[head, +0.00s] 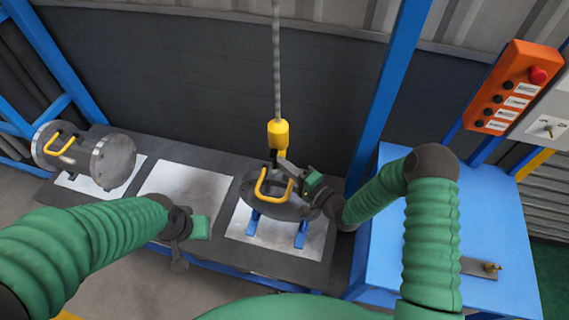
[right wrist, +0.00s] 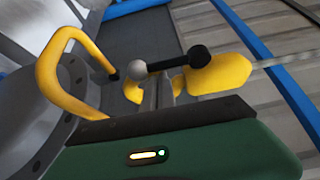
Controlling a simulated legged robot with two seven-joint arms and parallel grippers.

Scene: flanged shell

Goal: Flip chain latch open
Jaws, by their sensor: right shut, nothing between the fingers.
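The yellow chain hook block (head: 278,134) hangs on a chain above the flanged lid (head: 262,207) and its yellow handle (head: 262,184). In the right wrist view the hook block (right wrist: 222,74) is at right of centre, and a dark latch bar with rounded ends (right wrist: 170,61) lies across in front of it. The handle (right wrist: 50,65) is at left. My right gripper (head: 285,166) is shut and empty, its tips close beside the hook and latch; whether they touch is unclear.
A flanged shell (head: 112,160) with a yellow handle lies at the far left of the dark table (head: 120,207). Blue supports (head: 301,235) stand under the lid. A blue table (head: 470,235) and an orange control box (head: 510,90) are on the right. The middle pale plate (head: 185,188) is bare.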

